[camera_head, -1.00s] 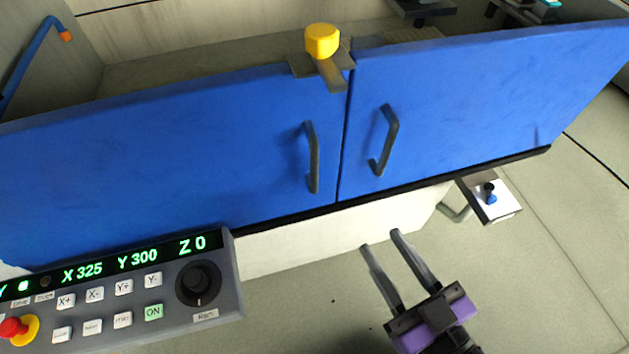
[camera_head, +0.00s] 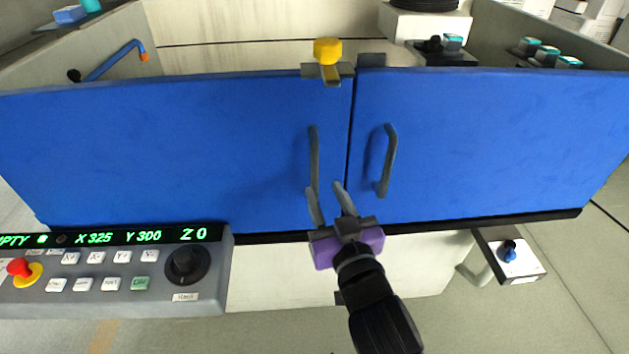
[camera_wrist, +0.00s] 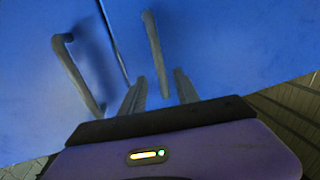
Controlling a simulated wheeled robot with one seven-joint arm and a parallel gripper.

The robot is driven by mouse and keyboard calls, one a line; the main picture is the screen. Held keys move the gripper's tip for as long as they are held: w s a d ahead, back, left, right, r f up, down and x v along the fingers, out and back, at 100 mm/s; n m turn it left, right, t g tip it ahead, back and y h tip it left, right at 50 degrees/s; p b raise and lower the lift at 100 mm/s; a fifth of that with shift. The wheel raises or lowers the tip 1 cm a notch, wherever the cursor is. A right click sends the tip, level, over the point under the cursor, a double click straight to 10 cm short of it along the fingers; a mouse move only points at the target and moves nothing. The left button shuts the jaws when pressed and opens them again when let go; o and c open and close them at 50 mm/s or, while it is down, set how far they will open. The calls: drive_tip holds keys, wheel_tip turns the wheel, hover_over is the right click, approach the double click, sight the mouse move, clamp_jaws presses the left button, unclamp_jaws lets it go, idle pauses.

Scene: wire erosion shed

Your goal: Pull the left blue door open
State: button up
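The left blue door (camera_head: 180,150) is shut, level with the right blue door (camera_head: 500,140), with a narrow seam between them. Its grey upright bar handle (camera_head: 314,155) is near the seam. My gripper (camera_head: 328,190) is open, its two fingers pointing up at the lower end of that handle. In the wrist view, my gripper (camera_wrist: 158,92) has its fingers on either side of the line of the left door's handle (camera_wrist: 156,55). The right door's handle (camera_wrist: 78,75) is left of the fingers there. Contact with the handle cannot be told.
A yellow-knobbed latch (camera_head: 327,50) sits on the left door's top edge, its bar pointing down, clear of the seam. A control panel (camera_head: 110,270) stands at the lower left, before the left door.

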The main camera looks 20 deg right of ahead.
sight(315, 174)
drive_tip(key=w, duration=0.5)
drive_tip(key=w+d+p, duration=0.1)
drive_tip(key=w, duration=0.1)
drive_tip(key=shift+w+f, duration=0.1)
drive_tip(key=shift+w, duration=0.3)
drive_tip(key=shift+c, duration=0.5)
clamp_jaws()
drive_tip(key=shift+a, duration=0.1)
idle(0.6)
